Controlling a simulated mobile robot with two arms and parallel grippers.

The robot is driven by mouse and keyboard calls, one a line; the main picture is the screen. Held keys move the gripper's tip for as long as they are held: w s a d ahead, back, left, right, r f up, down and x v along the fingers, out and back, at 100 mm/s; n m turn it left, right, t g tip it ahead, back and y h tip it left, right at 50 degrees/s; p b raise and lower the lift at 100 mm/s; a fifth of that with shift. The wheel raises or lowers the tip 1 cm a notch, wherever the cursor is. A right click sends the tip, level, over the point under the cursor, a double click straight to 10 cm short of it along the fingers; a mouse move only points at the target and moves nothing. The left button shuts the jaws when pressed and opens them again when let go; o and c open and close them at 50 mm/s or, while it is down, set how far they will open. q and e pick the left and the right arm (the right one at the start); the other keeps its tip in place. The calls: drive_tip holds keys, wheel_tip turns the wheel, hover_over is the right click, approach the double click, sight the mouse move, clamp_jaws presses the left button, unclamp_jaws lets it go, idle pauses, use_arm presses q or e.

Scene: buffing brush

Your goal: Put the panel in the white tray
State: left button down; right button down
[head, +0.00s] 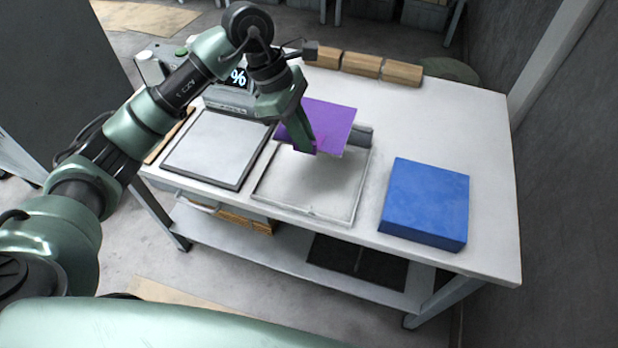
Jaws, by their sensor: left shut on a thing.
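The panel (328,119) is a thin purple sheet, held up above the far part of the white tray. My left gripper (305,147) is shut on the panel at its near left edge. The white tray (303,198) is a shallow square with a raised rim, lying on the table; its visible floor is empty. The panel and my gripper hide its far left part. My right gripper is not in view.
A grey square pad with a dark edge (215,150) lies left of the tray, and a blue block (426,202) lies right. Several wooden blocks (361,65) line the table's back edge. A device with a lit display (232,98) stands behind the pad.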

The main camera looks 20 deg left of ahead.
use_arm(q)
wheel_tip(320, 180, down, 12)
drive_tip(key=shift+r+p, duration=0.1)
drive_tip(key=shift+p, duration=1.05)
wheel_tip(320, 180, down, 4)
drive_tip(key=shift+f+p, duration=0.2)
drive_tip(key=shift+p, duration=0.25)
drive_tip(key=shift+a+f, duration=0.1)
drive_tip(key=shift+f, duration=0.15)
drive_tip(key=shift+f, duration=0.1)
drive_tip(key=shift+f+b, duration=0.15)
drive_tip(key=shift+b, duration=0.2)
drive_tip(key=c, duration=1.5)
unclamp_jaws()
